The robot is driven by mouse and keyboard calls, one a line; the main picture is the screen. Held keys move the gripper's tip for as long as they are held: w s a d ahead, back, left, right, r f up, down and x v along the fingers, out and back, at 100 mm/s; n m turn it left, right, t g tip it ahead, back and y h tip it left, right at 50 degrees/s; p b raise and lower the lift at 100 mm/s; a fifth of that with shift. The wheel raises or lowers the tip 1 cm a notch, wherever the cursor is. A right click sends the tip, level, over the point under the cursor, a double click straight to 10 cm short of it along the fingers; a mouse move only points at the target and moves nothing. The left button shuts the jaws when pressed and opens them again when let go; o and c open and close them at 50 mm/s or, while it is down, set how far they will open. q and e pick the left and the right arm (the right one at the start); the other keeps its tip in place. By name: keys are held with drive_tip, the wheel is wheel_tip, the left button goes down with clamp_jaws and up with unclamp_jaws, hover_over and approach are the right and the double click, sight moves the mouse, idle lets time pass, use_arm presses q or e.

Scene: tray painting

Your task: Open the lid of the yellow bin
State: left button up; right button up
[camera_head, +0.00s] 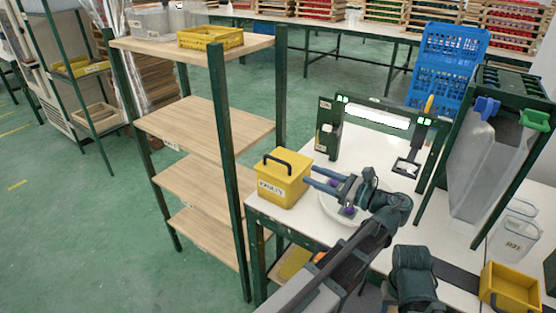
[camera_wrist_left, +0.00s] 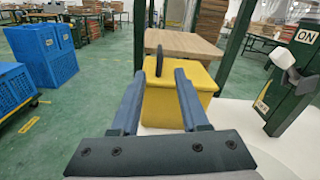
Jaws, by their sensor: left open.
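The yellow bin (camera_head: 283,190) stands upright at the left corner of the white table, with a label on its front. Its yellow lid (camera_head: 288,161) is on, and a black handle (camera_head: 276,160) arches over it. My left gripper (camera_head: 312,175) is open and empty just right of the bin, fingers pointing at it. In the left wrist view, the bin (camera_wrist_left: 165,105) lies ahead of the open left gripper (camera_wrist_left: 159,74), and the handle (camera_wrist_left: 159,60) shows between the fingertips. The fingers look apart from the handle. My right gripper does not show.
A white round dish (camera_head: 335,212) lies partly under my left gripper. A dark green frame (camera_head: 328,130) stands behind it. A wooden shelf rack (camera_head: 200,130) is left of the table. An open yellow box (camera_head: 511,287) sits at the lower right.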

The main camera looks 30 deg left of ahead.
sight(269, 157)
use_arm(q)
drive_tip(key=a, duration=0.9)
drive_tip(key=w+a, duration=0.1)
drive_tip(key=a, duration=0.3)
drive_tip(key=shift+a, duration=0.2)
clamp_jaws()
drive_tip(key=shift+w, duration=0.1)
idle(0.8)
